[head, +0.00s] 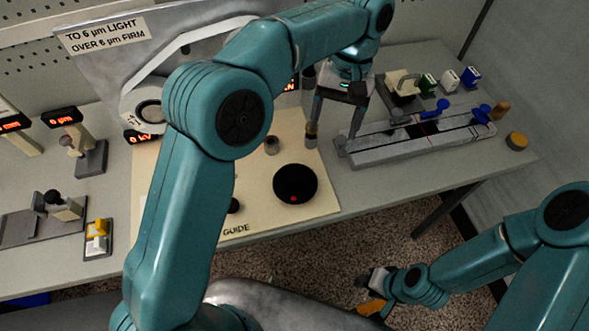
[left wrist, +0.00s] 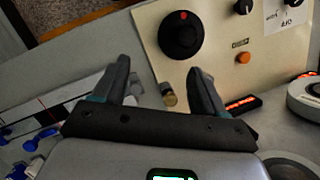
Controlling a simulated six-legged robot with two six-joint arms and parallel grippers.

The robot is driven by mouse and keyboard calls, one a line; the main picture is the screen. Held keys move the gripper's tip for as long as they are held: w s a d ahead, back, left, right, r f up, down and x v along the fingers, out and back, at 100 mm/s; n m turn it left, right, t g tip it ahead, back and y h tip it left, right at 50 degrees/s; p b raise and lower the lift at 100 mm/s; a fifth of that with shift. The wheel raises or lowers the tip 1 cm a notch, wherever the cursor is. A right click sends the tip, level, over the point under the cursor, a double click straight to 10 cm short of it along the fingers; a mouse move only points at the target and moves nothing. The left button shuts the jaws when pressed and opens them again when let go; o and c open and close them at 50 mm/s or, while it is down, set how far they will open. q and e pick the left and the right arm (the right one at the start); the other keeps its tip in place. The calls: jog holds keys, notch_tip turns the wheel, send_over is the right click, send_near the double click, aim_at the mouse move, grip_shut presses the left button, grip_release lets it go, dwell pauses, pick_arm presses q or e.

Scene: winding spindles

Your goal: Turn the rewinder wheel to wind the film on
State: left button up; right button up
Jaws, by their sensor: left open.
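A black round wheel (head: 295,184) with a red dot near its rim sits on the cream panel (head: 255,212). It also shows at the top of the left wrist view (left wrist: 181,36). My left gripper (head: 335,125) hangs above the bench, behind and to the right of the wheel, apart from it. Its two fingers are spread and empty in the left wrist view (left wrist: 158,70). A small brass-topped post (head: 311,133) stands close by the left finger. My right gripper (head: 372,292) is low at the front, over the floor, off the bench. I cannot make out any film on the wheel.
A long grey rail fixture (head: 400,142) with blue clamps lies right of the panel. Small coloured blocks (head: 450,79) stand behind it. A white ring-shaped reel (head: 145,108) is behind my left arm. A yellow-and-white switch box (head: 97,238) stands at left.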

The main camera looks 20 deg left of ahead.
pick_arm(q)
jog(key=s+a+n+h, duration=0.1)
jog(key=a+n+h, duration=0.25)
jog(key=n, duration=0.45)
jog(key=n+t+h, duration=0.1)
jog(key=n, duration=0.2)
send_near(295, 174)
jog(key=x, duration=0.7)
jog(key=shift+s+d+f, duration=0.1)
jog(key=shift+s+f, duration=0.1)
jog(key=shift+f, duration=0.2)
jog(key=shift+d+f, duration=0.25)
jog(key=shift+f, duration=0.1)
jog(key=shift+a, duration=0.1)
jog(key=c, duration=1.1)
